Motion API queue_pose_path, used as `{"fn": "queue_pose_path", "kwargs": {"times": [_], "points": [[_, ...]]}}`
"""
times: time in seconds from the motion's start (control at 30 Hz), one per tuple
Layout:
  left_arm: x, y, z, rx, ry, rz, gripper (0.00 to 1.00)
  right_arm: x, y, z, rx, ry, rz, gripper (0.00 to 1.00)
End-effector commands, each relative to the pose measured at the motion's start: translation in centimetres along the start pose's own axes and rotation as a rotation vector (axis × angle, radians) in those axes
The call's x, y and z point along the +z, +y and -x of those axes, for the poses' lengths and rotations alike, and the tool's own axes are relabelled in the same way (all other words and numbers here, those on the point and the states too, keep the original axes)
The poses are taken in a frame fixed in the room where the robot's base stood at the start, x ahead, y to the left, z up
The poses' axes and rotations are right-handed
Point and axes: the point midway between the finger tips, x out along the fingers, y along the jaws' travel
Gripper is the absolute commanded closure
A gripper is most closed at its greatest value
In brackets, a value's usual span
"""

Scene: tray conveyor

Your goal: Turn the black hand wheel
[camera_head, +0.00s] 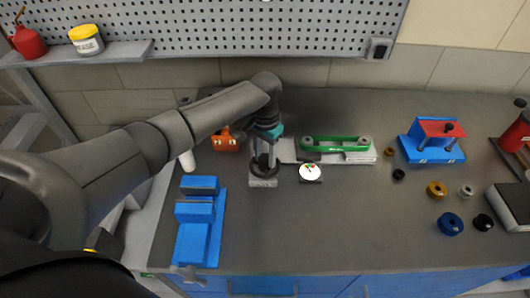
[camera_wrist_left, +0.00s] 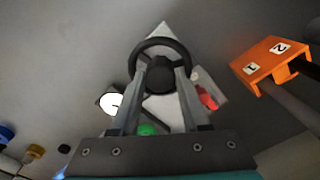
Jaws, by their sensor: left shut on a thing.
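The black hand wheel (camera_head: 257,172) sits on a light grey block (camera_head: 264,183) near the middle of the bench. In the left wrist view the wheel (camera_wrist_left: 160,42) shows as a black ring with a round dark hub. My left gripper (camera_head: 266,158) reaches down over the wheel from the back left. In the left wrist view, the fingers of my left gripper (camera_wrist_left: 161,78) stand on either side of the hub, shut on the wheel. The fingers hide part of the rim. My right gripper is in neither view.
A green belt drive (camera_head: 335,143) and a white dial (camera_head: 310,172) stand close right of the wheel. An orange numbered block (camera_head: 225,143) is behind left, a blue vise (camera_head: 199,230) front left. The bench front is clear.

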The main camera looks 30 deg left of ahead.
Motion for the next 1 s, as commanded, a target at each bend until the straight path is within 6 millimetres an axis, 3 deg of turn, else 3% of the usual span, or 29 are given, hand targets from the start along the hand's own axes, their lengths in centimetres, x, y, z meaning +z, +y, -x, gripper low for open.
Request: {"fn": "queue_pose_path", "kwargs": {"times": [0.03,0.23,0.73,0.77,1.0], "points": [[0.0,0.1,0.5,0.001,-0.001,-0.035,1.0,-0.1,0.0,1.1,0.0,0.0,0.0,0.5],[0.0,0.1,0.4,0.001,0.0,-0.188,1.0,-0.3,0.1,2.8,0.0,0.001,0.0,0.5],[-0.1,0.0,0.1,-0.001,0.002,-0.268,1.0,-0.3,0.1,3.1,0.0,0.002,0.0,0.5],[-0.1,0.0,0.1,-0.001,0.002,-0.268,0.52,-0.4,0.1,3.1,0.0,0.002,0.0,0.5],[0.0,0.0,0.1,0.0,0.001,-0.267,0.25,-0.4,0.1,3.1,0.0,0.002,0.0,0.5]]}}
